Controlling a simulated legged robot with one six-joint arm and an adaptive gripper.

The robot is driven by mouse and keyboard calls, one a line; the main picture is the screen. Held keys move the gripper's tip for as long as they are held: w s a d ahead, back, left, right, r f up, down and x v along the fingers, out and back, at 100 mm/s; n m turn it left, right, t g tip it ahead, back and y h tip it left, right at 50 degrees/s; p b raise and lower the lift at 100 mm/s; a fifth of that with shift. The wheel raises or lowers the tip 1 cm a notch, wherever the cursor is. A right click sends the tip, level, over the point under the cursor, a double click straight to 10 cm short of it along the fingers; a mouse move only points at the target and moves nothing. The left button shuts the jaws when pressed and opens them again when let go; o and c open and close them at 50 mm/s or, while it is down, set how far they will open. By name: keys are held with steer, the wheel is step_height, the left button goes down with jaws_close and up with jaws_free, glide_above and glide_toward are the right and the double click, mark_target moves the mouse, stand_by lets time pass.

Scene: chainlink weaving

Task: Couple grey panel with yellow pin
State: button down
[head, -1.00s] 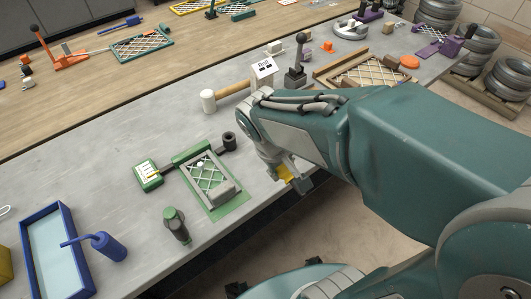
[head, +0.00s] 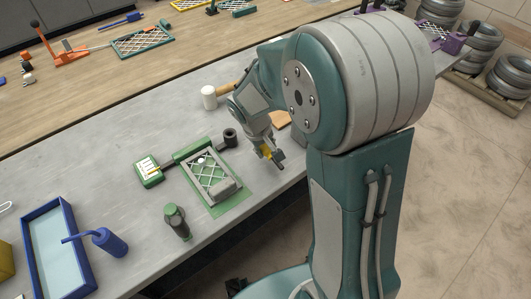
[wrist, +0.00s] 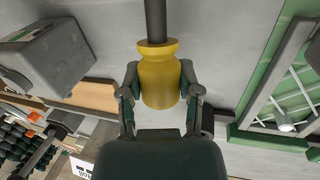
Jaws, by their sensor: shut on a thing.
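My gripper (head: 270,154) is shut on the yellow pin (head: 265,150), to the right of the green fixture and apart from it. In the wrist view, the pin's yellow grip (wrist: 160,84) sits between my two fingers, and its dark grey shaft (wrist: 156,22) runs off the top edge. The grey panel (head: 213,179), an open mesh, lies in the green fixture (head: 189,152) on the bench. Part of the mesh (wrist: 297,99) also shows at the right of the wrist view. I cannot make out a pin hole.
A green gauge box (head: 148,171) and a dark green bottle-shaped tool (head: 175,222) stand near the fixture. A mallet with a white head (head: 209,97) lies behind. A blue tray (head: 53,249) is at the front left. The bench's front edge runs close by my gripper.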

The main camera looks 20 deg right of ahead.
mark_target(265, 160)
steer(key=f, duration=0.3)
steer(key=shift+w, duration=0.2)
steer(key=shift+s+f, duration=0.15)
steer(key=shift+f, duration=0.35)
steer(key=shift+c, duration=1.5)
jaws_free()
steer(key=shift+f, duration=0.1)
